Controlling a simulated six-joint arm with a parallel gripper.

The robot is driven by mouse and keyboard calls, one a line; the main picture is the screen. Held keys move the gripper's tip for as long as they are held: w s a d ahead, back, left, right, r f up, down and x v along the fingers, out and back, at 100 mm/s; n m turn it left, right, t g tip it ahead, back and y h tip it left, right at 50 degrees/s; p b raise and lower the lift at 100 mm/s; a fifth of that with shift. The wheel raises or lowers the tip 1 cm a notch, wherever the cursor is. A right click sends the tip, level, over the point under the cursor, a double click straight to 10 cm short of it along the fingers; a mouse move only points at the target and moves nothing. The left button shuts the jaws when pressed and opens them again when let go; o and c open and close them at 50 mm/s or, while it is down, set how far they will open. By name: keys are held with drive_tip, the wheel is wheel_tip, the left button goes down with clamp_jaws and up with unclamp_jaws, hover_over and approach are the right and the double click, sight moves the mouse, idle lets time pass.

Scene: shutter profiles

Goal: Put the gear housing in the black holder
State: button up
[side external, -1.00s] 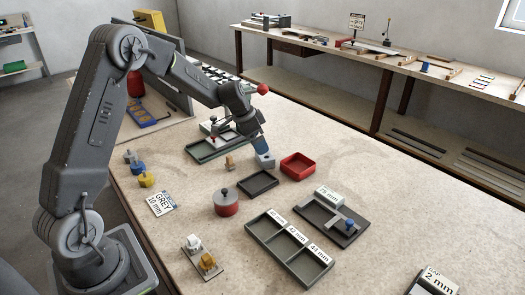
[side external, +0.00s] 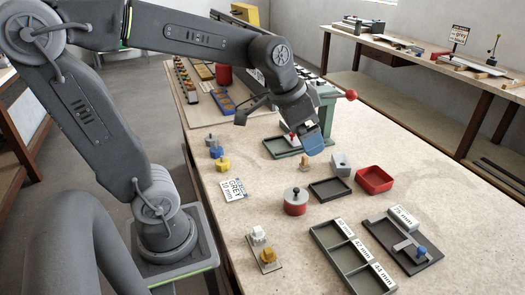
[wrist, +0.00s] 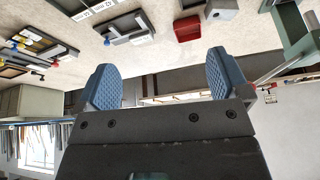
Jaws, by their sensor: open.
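The gear housing appears to be the small light grey block with a round opening (side external: 340,164), standing on the table between the small black tray and the red tray. In the wrist view the grey block (wrist: 222,10) is at the top edge. The black holder appears to be the small, shallow, empty black tray (side external: 314,193), just in front of the block. My gripper (side external: 312,145) is in the air, left of and above the block and apart from it. In the wrist view its blue fingers (wrist: 162,75) are wide apart with nothing between them.
A red tray (side external: 374,181) is right of the block. A small orange-brown piece (side external: 304,161) and a red round pot (side external: 295,202) stand to the left. A three-part tray (side external: 350,260) and a black gauge fixture (side external: 405,245) lie in front. A green-framed station (side external: 325,100) stands behind.

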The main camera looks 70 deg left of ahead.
drive_tip(key=shift+n+t+y, duration=0.3)
drive_tip(key=shift+n+t, duration=0.1)
drive_tip(key=shift+n, duration=0.4)
drive_tip(key=s, duration=0.3)
drive_tip(key=s+d, duration=0.1)
drive_tip(key=s, duration=0.2)
drive_tip(key=s+d, duration=0.1)
drive_tip(key=s, duration=0.2)
drive_tip(key=shift+s+d+f, duration=0.15)
drive_tip(key=shift+s+f, duration=0.2)
drive_tip(key=shift+f, duration=0.05)
drive_tip(key=shift+s+f, duration=0.1)
drive_tip(key=shift+s, duration=0.2)
drive_tip(key=shift+c, duration=1.4)
drive_tip(key=n+g+y, duration=0.4)
drive_tip(key=n, duration=1)
hover_over(341, 165)
drive_tip(key=d, duration=0.3)
drive_tip(key=f, duration=1.1)
drive_tip(key=s+f, duration=0.1)
drive_tip(key=f, duration=0.5)
drive_tip(key=shift+a+x, duration=0.2)
drive_tip(key=shift+x, duration=1.1)
drive_tip(key=shift+a+x, duration=0.15)
drive_tip(key=shift+x, duration=1.15)
